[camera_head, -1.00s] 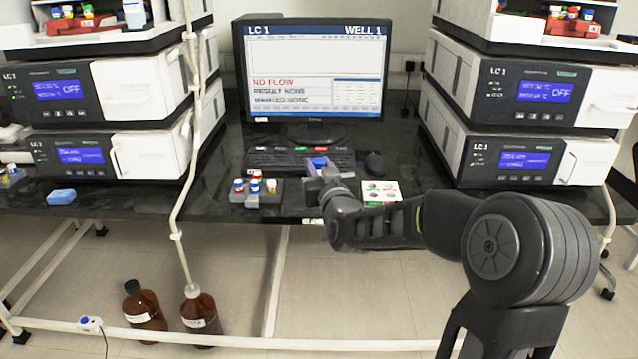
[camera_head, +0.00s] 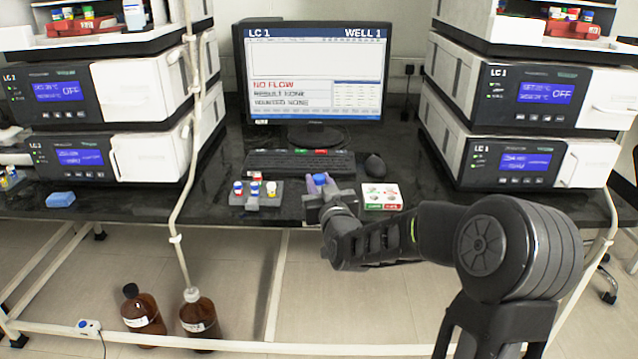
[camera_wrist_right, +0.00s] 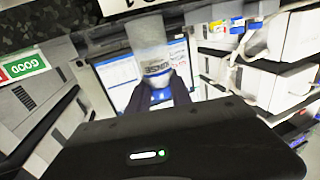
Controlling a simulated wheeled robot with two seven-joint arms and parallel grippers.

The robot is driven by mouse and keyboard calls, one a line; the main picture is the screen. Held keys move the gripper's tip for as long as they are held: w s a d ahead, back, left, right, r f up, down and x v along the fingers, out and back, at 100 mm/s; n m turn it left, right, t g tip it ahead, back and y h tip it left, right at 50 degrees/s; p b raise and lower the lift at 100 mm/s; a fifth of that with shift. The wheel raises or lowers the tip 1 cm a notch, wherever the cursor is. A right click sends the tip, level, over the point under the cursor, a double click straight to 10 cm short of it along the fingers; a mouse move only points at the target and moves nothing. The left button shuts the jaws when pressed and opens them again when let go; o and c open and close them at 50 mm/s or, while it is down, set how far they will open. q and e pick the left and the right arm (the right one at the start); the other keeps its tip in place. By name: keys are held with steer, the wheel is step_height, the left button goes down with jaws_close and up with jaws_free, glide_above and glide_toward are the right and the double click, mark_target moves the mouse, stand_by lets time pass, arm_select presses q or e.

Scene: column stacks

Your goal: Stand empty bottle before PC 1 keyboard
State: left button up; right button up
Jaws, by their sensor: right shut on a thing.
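My right gripper (camera_head: 319,186) is shut on a small bottle with a blue cap (camera_head: 320,180), in front of the keyboard near the bench's front edge. Most of the bottle is hidden by the gripper in the head view. In the right wrist view the bottle (camera_wrist_right: 158,74) shows a pale, translucent body and a printed label, between the dark fingers. Whether its base touches the bench cannot be told. The black keyboard (camera_head: 285,163) lies below the monitor (camera_head: 315,70) marked LC 1. My left gripper is not in view.
A grey vial rack (camera_head: 268,203) with several capped vials stands left of the gripper. A white box with green and red labels (camera_head: 382,195) sits close on its right. A mouse (camera_head: 375,165) lies beside the keyboard. Instrument stacks flank the bench. Brown bottles (camera_head: 199,318) stand below.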

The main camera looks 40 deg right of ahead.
steer(key=o, duration=1)
arm_select(q)
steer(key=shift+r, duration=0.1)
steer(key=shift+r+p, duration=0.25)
steer(key=shift+p, duration=0.2)
arm_select(e)
steer(key=shift+r, duration=0.25)
steer(key=v, duration=1.2)
steer(key=shift+f, duration=0.2)
